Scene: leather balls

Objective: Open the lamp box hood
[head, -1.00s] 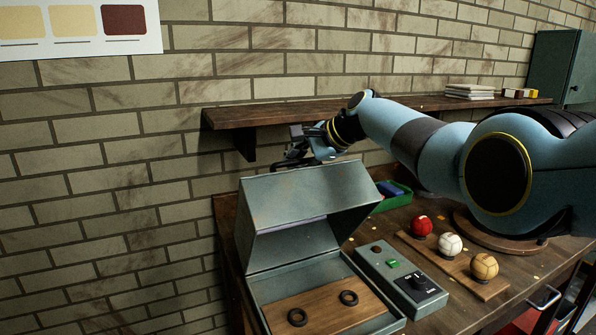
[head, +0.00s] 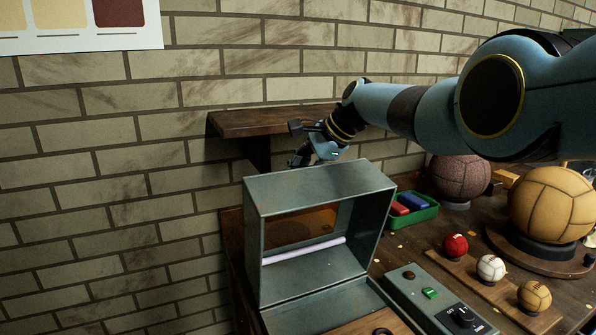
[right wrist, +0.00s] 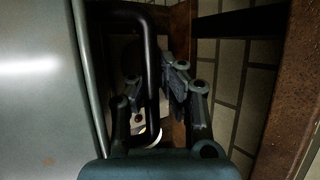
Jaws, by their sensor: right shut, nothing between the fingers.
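The lamp box is grey-green metal, with its hood (head: 330,183) swung up above the base (head: 325,308). The hood's open side faces me and shows a white tube (head: 303,250) inside. My right gripper (head: 303,143) is behind the hood's top edge, near the wall, apart from it in the picture. My left gripper is not in view.
A control box (head: 437,299) stands right of the base. Three small balls sit on a wooden strip (head: 470,275). A green tray (head: 415,214), a large tan ball (head: 552,203) and a dark ball (head: 460,177) are farther back. A wall shelf (head: 265,120) is close behind my right gripper.

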